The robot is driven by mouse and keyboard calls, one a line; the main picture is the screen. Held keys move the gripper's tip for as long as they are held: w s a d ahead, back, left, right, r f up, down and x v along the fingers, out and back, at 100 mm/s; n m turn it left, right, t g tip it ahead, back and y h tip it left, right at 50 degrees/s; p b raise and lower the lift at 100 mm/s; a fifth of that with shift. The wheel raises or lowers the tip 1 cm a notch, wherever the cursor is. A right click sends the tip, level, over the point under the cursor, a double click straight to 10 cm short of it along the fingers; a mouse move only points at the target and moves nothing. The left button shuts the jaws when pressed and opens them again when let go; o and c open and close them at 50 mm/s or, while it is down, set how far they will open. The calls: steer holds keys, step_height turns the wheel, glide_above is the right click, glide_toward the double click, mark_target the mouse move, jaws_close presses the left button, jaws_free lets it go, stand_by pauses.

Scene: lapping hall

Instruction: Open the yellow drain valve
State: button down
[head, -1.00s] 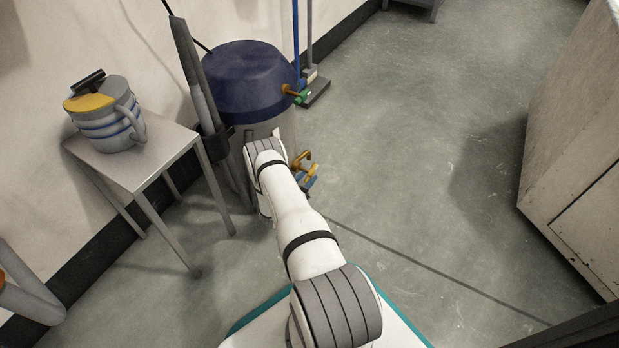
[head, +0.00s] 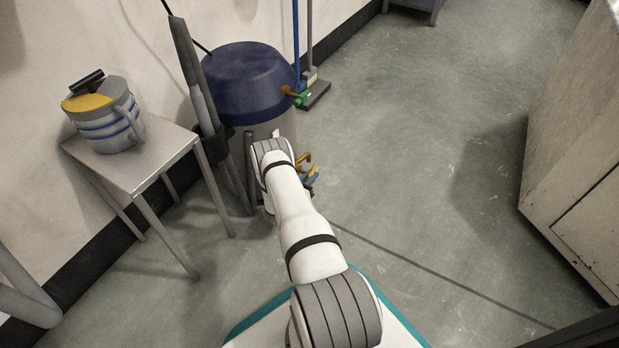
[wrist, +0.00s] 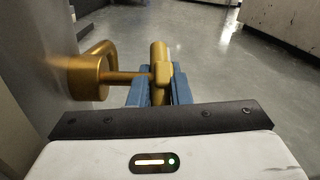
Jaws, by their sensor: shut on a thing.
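The yellow drain valve (head: 304,158) sticks out low on the right side of the blue-topped drum (head: 250,85). My arm hides part of the drum. In the wrist view the brassy valve body (wrist: 88,76) is at the left, with a thin stem running right to its lever (wrist: 158,56). My gripper (wrist: 158,91) has its blue fingers on both sides of the lever and is shut on it. In the head view the gripper (head: 312,178) shows only in part beside the valve, past my wrist.
A small metal table (head: 150,165) with a striped jug (head: 108,125) stands left of the drum. A green-tipped fitting (head: 300,98) sits higher on the drum. A pale cabinet (head: 575,150) stands at the right. The floor between is clear.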

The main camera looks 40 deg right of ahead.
steer(key=shift+s+f+t+h, duration=0.15)
steer(key=shift+t+h, duration=0.25)
steer(key=shift+h, duration=0.8)
steer(key=c, duration=1.3)
jaws_free()
steer(key=shift+c, duration=0.2)
steer(key=shift+a, duration=0.1)
steer(key=p+v, duration=0.2)
steer(key=v, duration=0.5)
steer(key=shift+a, duration=0.25)
steer(key=shift+s+f, duration=0.1)
